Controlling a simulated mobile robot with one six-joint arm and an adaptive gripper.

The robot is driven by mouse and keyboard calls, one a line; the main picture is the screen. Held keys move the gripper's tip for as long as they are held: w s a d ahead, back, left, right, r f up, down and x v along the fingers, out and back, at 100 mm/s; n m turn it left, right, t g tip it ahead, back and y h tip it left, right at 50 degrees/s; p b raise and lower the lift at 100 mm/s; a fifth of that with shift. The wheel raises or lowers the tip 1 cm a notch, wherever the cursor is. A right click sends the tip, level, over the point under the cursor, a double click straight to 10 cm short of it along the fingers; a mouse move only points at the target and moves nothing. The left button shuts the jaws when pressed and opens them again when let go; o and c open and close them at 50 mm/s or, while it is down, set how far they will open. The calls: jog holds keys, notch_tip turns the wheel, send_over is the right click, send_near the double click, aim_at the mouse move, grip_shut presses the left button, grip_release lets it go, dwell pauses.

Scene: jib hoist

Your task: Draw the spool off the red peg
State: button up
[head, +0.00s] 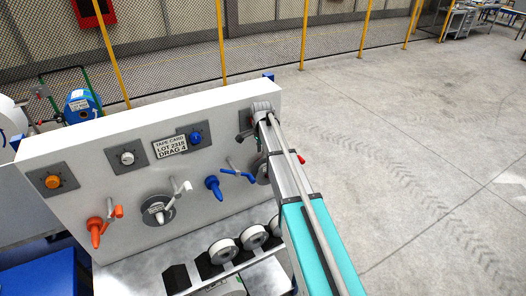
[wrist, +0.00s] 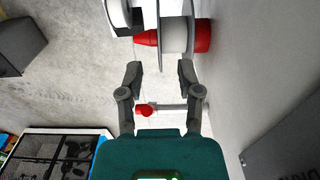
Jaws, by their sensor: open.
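In the wrist view, the spool (wrist: 175,36), with a pale hub and thin flanges, sits on the red peg (wrist: 203,36). The peg's red tip (wrist: 146,38) sticks out past the spool's left flange. My gripper (wrist: 160,72) is open and empty. Its two fingertips lie just below the spool in the picture, apart from it as far as I can tell. A lever with a red knob (wrist: 145,110) and a pale shaft shows between the fingers, nearer the palm.
The white panel (head: 110,165) also bears an orange peg (head: 95,230), a peg with a grey disc (head: 157,209) and a blue peg (head: 214,187), with levers beside them. White rolls (head: 223,251) stand on the shelf below. Floor to the right is clear.

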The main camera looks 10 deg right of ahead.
notch_tip(320, 180, down, 10)
jog(key=b, duration=0.9)
jog(key=shift+r, duration=0.15)
grip_shut()
jog(key=shift+r, duration=0.25)
dwell(0.9)
